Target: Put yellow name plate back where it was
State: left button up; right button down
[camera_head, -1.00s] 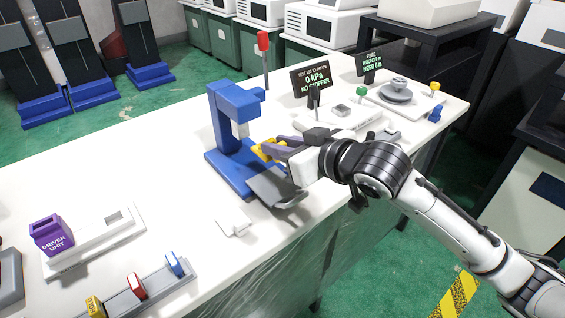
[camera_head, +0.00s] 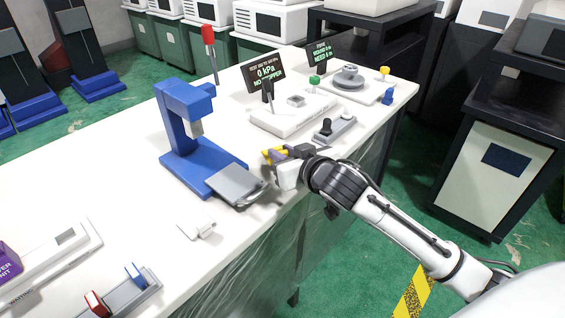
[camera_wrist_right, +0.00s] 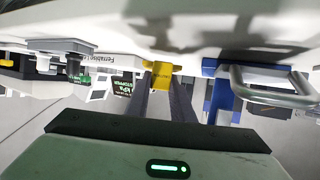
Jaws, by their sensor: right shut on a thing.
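My right gripper (camera_head: 278,156) is shut on the yellow name plate (camera_head: 268,157), just right of the blue press (camera_head: 185,145) and near the table's front edge. In the right wrist view the plate (camera_wrist_right: 161,76) sits between the two dark fingers (camera_wrist_right: 162,100), with marks on it too small to read. It appears at or just above the white table surface; I cannot tell whether it touches. My left gripper is not in view.
The press's grey plate with a handle (camera_head: 240,186) lies close to the gripper. A grey base with dark knobs (camera_head: 333,129) and a white unit (camera_head: 293,115) stand behind right. A small white piece (camera_head: 197,226) and a grey rack (camera_head: 132,298) are front left.

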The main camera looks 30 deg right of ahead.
jog(key=shift+f, duration=1.15)
jog(key=shift+f, duration=0.1)
jog(key=c, duration=1.5)
grip_release()
jog(key=shift+c, duration=0.2)
jog(key=shift+s+r, duration=0.15)
jog(key=shift+r, duration=0.05)
jog(key=v, duration=1.1)
jog(key=shift+s+r+p, duration=0.2)
jog(key=shift+s+p, duration=0.1)
